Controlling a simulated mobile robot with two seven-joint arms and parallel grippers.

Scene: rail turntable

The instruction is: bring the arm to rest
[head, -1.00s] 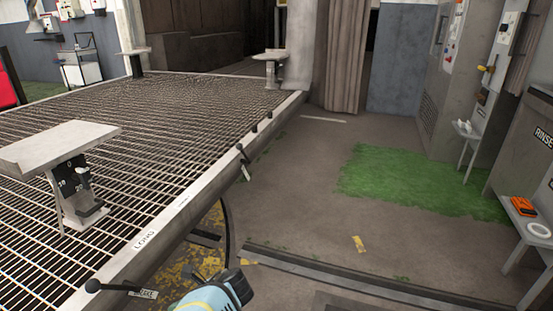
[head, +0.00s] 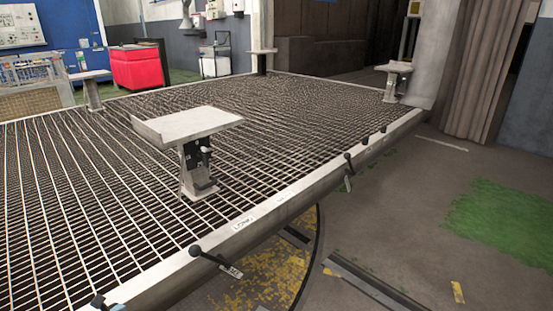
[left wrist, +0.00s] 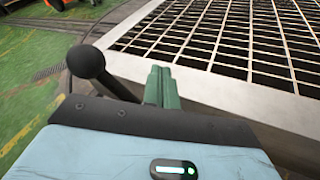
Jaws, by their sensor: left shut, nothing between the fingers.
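My left gripper (left wrist: 162,88) shows in the left wrist view as two green fingers pressed together, with nothing between them. A black ball-ended lever (left wrist: 88,64) stands just left of the fingers; whether they touch cannot be told. The turntable's pale rim (left wrist: 195,88) and grating lie beyond and to the right. My right gripper is in neither view.
A grey pedestal (head: 187,124) stands on the grating. Open floor (head: 395,230) lies to the right, with a green patch (head: 505,222).

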